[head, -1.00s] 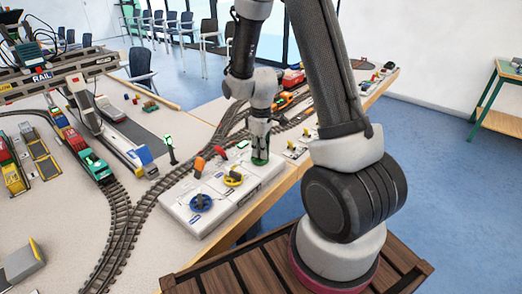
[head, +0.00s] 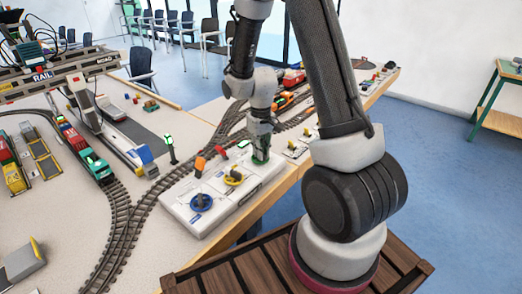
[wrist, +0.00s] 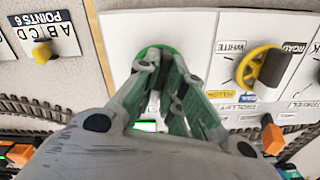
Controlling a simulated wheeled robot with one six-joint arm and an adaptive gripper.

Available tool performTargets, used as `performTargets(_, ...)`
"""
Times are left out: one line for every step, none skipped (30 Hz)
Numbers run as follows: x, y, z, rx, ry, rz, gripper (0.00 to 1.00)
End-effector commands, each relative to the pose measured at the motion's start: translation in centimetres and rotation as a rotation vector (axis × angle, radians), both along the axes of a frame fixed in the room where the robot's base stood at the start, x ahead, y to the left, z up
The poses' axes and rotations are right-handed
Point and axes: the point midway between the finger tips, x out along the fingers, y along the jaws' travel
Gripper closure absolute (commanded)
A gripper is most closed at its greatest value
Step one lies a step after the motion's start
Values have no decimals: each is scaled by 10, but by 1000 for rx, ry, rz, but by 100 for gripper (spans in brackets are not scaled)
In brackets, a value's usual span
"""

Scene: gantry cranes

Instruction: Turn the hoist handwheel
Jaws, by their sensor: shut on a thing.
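A green handwheel (head: 260,159) stands at the far right end of the white control box (head: 212,216). My gripper (head: 260,148) points down onto it and is shut on its hub or grip. In the wrist view my gripper (wrist: 165,65) covers most of the green wheel (wrist: 158,50), and only parts of its rim show. I cannot read a label by this wheel. A yellow wheel (head: 233,178) and a blue wheel (head: 201,202) sit on the same box, apart from my gripper.
A small signal (head: 170,147) and curved track (head: 125,210) lie left of the box. The model gantry crane (head: 60,75) is at the back left.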

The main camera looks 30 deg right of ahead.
Motion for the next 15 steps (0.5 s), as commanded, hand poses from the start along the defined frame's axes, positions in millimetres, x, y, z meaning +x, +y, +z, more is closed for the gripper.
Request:
performTargets(1,0,1,0,-2,-4,100)
performTargets(1,0,1,0,-2,-7,100)
performTargets(1,0,1,0,-2,-9,100)
performTargets(1,0,1,0,-2,-10,100)
performTargets(1,0,1,0,-2,-11,100)
performTargets(1,0,1,0,-2,-11,100)
performTargets(1,0,1,0,-2,-11,100)
performTargets(1,0,1,0,-2,-11,100)
performTargets(1,0,1,0,-2,-11,100)
performTargets(1,0,1,0,-3,-11,100)
performTargets(1,0,1,0,-3,-10,100)
performTargets(1,0,1,0,-3,-10,100)
performTargets(1,0,1,0,-3,-10,100)
performTargets(1,0,1,0,-3,-10,88)
performTargets(1,0,1,0,-3,-10,80)
